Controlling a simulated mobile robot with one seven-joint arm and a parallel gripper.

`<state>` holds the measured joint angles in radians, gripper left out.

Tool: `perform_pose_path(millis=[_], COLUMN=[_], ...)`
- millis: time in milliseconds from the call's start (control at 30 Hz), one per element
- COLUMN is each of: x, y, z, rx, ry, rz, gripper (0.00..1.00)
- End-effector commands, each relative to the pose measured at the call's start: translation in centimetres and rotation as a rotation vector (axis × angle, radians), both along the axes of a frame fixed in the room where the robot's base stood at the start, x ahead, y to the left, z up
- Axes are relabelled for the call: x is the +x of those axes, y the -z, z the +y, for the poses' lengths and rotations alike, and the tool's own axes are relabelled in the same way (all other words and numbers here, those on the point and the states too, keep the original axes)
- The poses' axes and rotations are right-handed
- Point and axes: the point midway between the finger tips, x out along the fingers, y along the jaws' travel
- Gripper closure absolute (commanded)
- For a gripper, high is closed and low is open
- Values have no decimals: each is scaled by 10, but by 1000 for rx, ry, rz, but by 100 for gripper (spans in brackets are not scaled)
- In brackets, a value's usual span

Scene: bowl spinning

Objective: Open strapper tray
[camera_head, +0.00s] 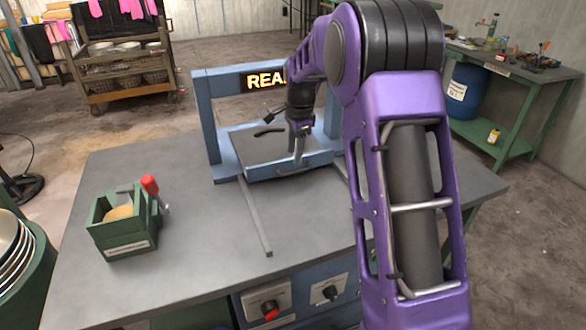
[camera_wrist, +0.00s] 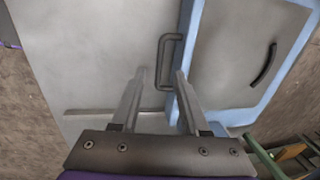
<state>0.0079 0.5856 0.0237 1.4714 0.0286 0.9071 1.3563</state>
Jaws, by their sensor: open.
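The strapper (camera_head: 205,125) is a blue frame on the grey table with a partly hidden lit sign starting "REA". Its tray (camera_head: 255,172), blue-edged with a grey top, sits low in the frame; it also shows in the wrist view (camera_wrist: 225,65). A dark curved handle (camera_wrist: 264,64) lies on the tray's top. Another dark handle (camera_wrist: 163,62) is at the tray's front edge. My gripper (camera_head: 299,158) is open at the tray's front. In the wrist view its fingertips (camera_wrist: 160,74) appear either side of the front handle's bar; contact cannot be told.
A green box (camera_head: 124,226) and a red-handled tool (camera_head: 150,187) stand on the table's left. A grey bar (camera_head: 255,217) lies in front of the strapper. Knobs (camera_head: 270,309) are below the table's front edge.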

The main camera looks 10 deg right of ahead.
Motion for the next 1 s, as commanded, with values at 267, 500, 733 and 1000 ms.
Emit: perform_pose_path(millis=[267, 500, 733, 1000], x=[9, 12, 12, 12], y=[49, 62, 62, 62], z=[2, 3, 3, 2], rx=[1, 0, 0, 0], ry=[0, -1, -1, -1], rz=[1, -2, -2, -2], gripper=[55, 55, 55, 100])
